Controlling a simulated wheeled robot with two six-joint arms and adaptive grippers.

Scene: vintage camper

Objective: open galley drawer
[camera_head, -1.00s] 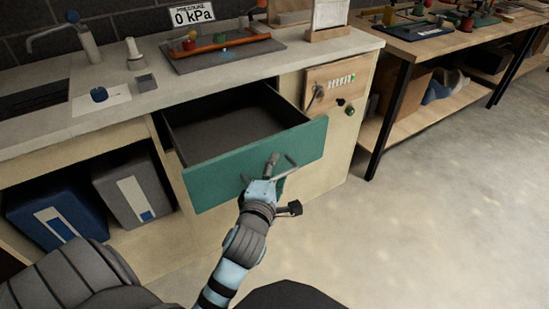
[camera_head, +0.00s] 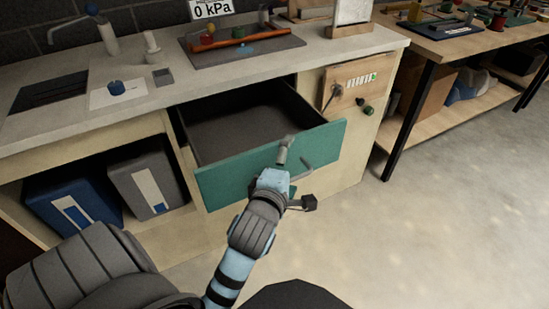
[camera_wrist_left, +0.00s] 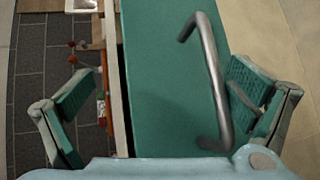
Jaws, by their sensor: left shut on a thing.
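The galley drawer (camera_head: 240,125) is pulled well out of the cabinet, and its dark inside looks empty. Its teal front (camera_head: 230,178) faces me and carries a grey bar handle (camera_head: 306,165), partly hidden by my gripper. My left gripper (camera_head: 283,158) is at the handle, right of the front's middle. In the left wrist view the teal front and the curved handle (camera_wrist_left: 213,85) lie between the two spread fingers. My right gripper is out of view.
A counter (camera_head: 150,100) with a sink, tap and tray runs above the drawer. A blue bin (camera_head: 75,200) and a grey bin (camera_head: 145,180) stand in the open bay at left. A workbench (camera_head: 450,45) stands at right. The floor (camera_head: 430,220) in front is clear.

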